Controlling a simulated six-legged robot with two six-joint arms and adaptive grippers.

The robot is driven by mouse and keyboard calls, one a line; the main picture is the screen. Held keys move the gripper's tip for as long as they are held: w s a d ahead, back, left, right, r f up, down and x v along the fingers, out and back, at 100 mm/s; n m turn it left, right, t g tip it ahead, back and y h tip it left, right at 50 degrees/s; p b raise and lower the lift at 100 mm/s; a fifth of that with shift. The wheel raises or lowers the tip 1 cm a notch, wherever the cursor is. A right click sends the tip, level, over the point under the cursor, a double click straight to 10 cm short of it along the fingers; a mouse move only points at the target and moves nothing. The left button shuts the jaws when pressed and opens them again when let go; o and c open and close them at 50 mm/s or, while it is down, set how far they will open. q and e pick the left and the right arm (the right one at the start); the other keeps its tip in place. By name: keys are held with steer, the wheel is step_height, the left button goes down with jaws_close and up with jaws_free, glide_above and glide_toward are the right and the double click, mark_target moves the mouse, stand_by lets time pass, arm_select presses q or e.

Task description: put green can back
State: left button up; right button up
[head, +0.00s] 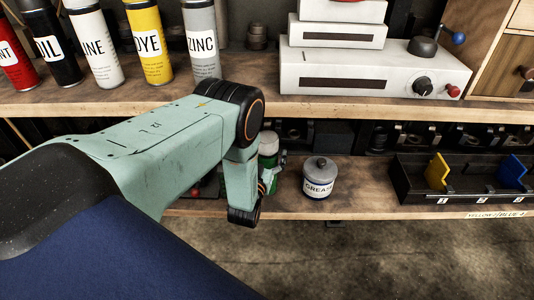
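A green can (268,146) stands at the lower shelf, partly hidden behind the wrist of my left arm. Only its upper part and a strip of its side show. My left gripper (272,178) is at the can's lower front, mostly hidden by my own wrist. I cannot tell whether its fingers are closed on the can or just beside it. My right gripper is not in view.
A grease pot (319,182) stands just right of the can on the lower shelf (365,190). A black bin (460,185) with yellow and blue dividers is further right. Several spray cans (150,42) and a white machine (365,68) stand on the upper shelf.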

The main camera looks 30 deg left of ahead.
arm_select(q)
steer(key=shift+r, duration=0.2)
steer(key=shift+s+d+p, duration=0.1)
steer(key=shift+s+p, duration=0.2)
steer(key=p+v, duration=0.2)
steer(key=v, duration=0.9)
steer(key=shift+s, duration=0.2)
